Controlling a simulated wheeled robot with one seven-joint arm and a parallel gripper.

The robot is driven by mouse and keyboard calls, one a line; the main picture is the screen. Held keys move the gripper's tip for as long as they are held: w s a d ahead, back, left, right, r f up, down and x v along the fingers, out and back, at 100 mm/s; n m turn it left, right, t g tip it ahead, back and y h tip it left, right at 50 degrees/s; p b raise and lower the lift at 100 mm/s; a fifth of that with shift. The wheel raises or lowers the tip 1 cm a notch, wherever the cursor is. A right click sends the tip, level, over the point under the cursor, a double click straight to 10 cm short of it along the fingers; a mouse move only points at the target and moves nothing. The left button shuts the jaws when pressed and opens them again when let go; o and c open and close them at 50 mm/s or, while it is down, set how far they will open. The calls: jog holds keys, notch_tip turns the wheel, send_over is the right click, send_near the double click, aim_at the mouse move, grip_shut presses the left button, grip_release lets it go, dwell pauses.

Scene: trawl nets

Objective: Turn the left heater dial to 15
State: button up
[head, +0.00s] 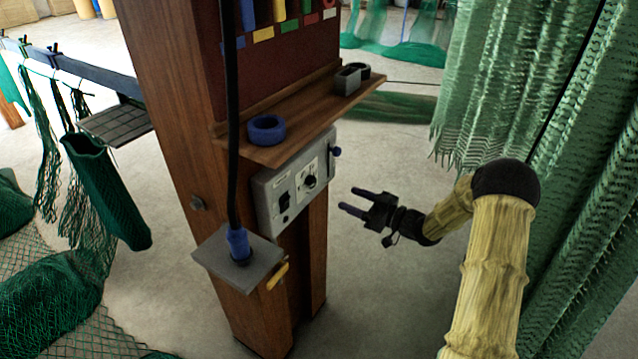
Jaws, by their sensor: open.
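A grey control box (266,202) is fixed to the wooden post under a small shelf.
The wooden shelf (300,138) above the box holds a blue ring (266,130) and a small dark container (348,80). A grey bracket (215,259) with a black cable (231,120) juts out lower left. Green netting (545,110) hangs close by my arm at right.

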aim_at(314, 183)
jog(key=p+x, duration=0.3)
jog(key=x, duration=0.8)
jog(key=shift+w+a, duration=0.2)
jog(key=shift+a, duration=0.05)
jog(key=c, duration=1)
